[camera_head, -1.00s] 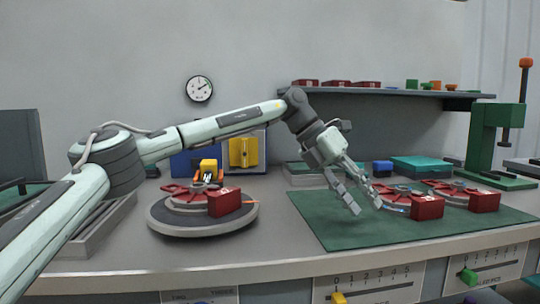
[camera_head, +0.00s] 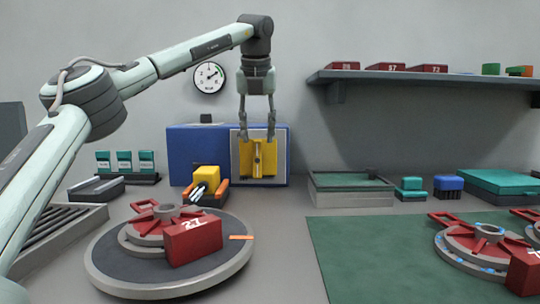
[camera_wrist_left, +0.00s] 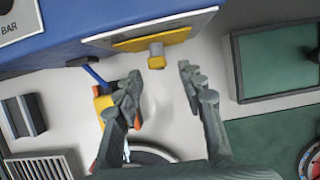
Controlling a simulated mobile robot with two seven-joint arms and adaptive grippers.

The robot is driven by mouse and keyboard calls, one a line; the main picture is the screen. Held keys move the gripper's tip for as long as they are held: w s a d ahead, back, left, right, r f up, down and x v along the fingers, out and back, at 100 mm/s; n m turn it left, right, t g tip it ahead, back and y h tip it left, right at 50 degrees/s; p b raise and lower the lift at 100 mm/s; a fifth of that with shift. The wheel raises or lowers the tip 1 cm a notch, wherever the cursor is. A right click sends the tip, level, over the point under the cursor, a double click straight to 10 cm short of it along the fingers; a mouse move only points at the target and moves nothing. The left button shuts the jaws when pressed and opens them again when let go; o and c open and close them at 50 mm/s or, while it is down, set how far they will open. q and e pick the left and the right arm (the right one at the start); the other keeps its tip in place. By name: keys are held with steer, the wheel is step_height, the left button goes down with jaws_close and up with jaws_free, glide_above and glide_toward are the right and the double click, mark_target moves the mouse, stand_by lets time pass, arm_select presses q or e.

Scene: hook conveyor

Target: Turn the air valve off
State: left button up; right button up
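The air valve (camera_head: 258,158) is a yellow plate with a vertical yellow handle, set in a pale frame on a blue box (camera_head: 200,145) at the back. In the left wrist view, its yellow handle (camera_wrist_left: 156,58) sticks out from the plate near the top. My left gripper (camera_head: 257,137) points down in front of the plate's upper part, fingers spread to either side. In the left wrist view, the open, empty fingers (camera_wrist_left: 160,85) are apart from the handle, which shows beyond the gap between them. My right gripper is not in view.
A round gauge (camera_head: 209,77) hangs on the wall. A yellow and orange fixture (camera_head: 207,178) stands below left of the valve, behind a turntable (camera_head: 105,272) with a red part. A shelf (camera_head: 400,76) juts out at right. A green mat (camera_head: 340,255) holds more red parts.

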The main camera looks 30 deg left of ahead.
mark_target(257, 149)
arm_select(q)
steer(key=x, duration=0.7)
steer(key=shift+s+a+f, duration=0.1)
steer(key=shift+s+f, duration=0.05)
steer(key=shift+c, duration=0.3)
jaws_close()
